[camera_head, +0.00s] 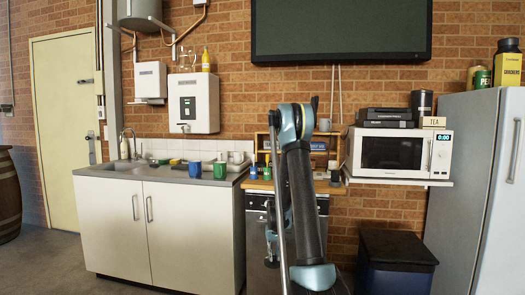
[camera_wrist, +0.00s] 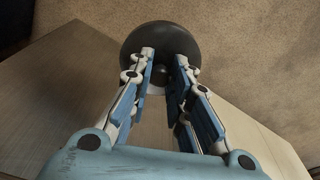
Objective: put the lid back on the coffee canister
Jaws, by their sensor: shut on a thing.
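In the wrist view, a dark round lid (camera_wrist: 158,34) with a small knob fills the top middle. My gripper (camera_wrist: 164,64) is shut on the lid, its fingers either side of the knob. A small pale patch shows below the lid between the fingers; I cannot tell what it is. In the head view my arm stands in front of the wooden counter and hides part of it, and I cannot make out the fingers or lid there. I cannot pick out the coffee canister for certain. A dark labelled canister (camera_head: 421,103) stands on the microwave (camera_head: 392,152), its label unreadable.
A blue mug (camera_head: 195,169) and a green mug (camera_head: 219,171) stand on the sink counter (camera_head: 168,175). The wooden counter (camera_head: 258,184) carries a small shelf and cups behind my arm. A dark bin (camera_head: 398,246) and fridge (camera_head: 470,190) stand at right.

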